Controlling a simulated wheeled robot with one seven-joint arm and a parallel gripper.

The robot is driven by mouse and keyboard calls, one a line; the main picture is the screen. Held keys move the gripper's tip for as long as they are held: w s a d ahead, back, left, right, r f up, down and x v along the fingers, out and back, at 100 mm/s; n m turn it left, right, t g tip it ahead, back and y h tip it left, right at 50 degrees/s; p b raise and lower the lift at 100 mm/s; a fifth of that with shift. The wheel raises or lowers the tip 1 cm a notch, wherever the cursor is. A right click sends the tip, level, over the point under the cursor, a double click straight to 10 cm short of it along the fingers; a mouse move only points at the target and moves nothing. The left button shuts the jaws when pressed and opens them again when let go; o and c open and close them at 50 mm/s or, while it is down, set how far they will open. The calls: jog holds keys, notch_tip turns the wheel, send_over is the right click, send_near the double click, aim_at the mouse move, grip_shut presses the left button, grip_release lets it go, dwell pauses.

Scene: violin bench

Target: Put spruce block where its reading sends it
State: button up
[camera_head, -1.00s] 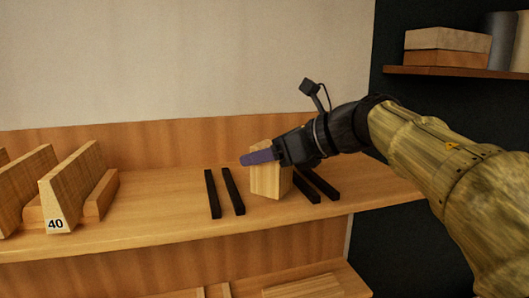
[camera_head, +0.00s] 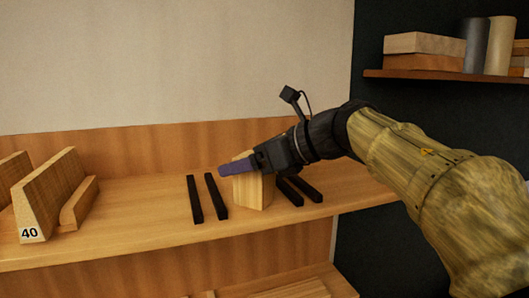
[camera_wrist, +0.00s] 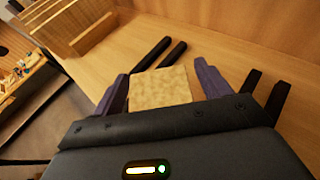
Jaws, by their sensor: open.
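The spruce block (camera_head: 254,190), pale and upright, stands on the wooden bench shelf between two pairs of dark strips. In the wrist view its pale top (camera_wrist: 160,88) lies between the two purple fingers. My gripper (camera_head: 238,169) is open around the block, with a finger on each side; a gap shows beside the right finger, and I cannot tell whether the left one touches. The gripper also shows in the wrist view (camera_wrist: 165,88). No reading shows on the block. A slanted wooden piece marked "40" (camera_head: 40,205) stands at the left.
Dark strips (camera_head: 207,197) lie left of the block, and more (camera_head: 299,190) lie to its right. A wooden back wall (camera_head: 140,150) rises behind. A high shelf (camera_head: 440,76) at the right holds wood blocks and cylinders. The bench between the "40" piece and the strips is clear.

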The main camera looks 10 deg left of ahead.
jog(key=shift+r+p, duration=0.8)
jog(key=shift+r, duration=0.05)
jog(key=b+v, duration=0.4)
jog(key=v, duration=0.7)
jog(key=shift+d+b, duration=0.35)
jog(key=shift+d, duration=0.1)
jog(key=shift+s+f, duration=0.15)
